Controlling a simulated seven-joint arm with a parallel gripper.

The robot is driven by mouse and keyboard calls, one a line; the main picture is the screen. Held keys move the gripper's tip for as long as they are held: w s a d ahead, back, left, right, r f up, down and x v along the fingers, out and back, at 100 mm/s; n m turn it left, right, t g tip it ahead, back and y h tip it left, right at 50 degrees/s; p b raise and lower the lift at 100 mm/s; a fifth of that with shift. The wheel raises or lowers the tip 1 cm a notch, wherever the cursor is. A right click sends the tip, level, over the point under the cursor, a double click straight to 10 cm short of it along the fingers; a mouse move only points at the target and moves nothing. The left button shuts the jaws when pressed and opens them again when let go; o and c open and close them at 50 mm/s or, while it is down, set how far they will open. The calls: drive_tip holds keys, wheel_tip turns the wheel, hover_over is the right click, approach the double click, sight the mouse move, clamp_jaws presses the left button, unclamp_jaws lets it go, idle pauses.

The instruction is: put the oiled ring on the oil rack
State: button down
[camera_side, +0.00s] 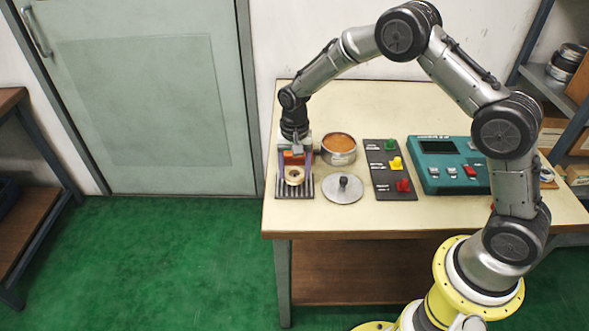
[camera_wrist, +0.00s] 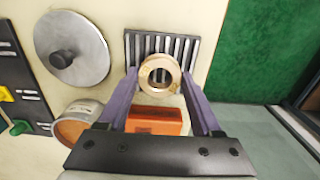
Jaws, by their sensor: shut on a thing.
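The ring (camera_side: 294,176) is pale brass with a round hole; it also shows in the wrist view (camera_wrist: 147,77). My gripper (camera_wrist: 160,78) is shut on it, with one purple finger on each side. In the side view my gripper (camera_side: 294,170) points down at the table's left end. The ring is over the oil rack (camera_side: 307,193), a dark plate with pale slats, which also shows in the wrist view (camera_wrist: 189,47). I cannot tell whether the ring touches the slats.
An orange block (camera_wrist: 155,121) lies between my fingers' lines, beside the rack. A pot of brown oil (camera_side: 338,143) and a round knobbed lid (camera_side: 343,190) stand just right. Further right are a panel with coloured switches (camera_side: 378,172) and a teal device (camera_side: 447,183).

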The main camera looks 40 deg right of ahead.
drive_tip(key=shift+f, duration=0.7)
idle(0.6)
unclamp_jaws()
wheel_tip(320, 180, up, 8)
drive_tip(key=shift+f, duration=0.25)
idle(0.8)
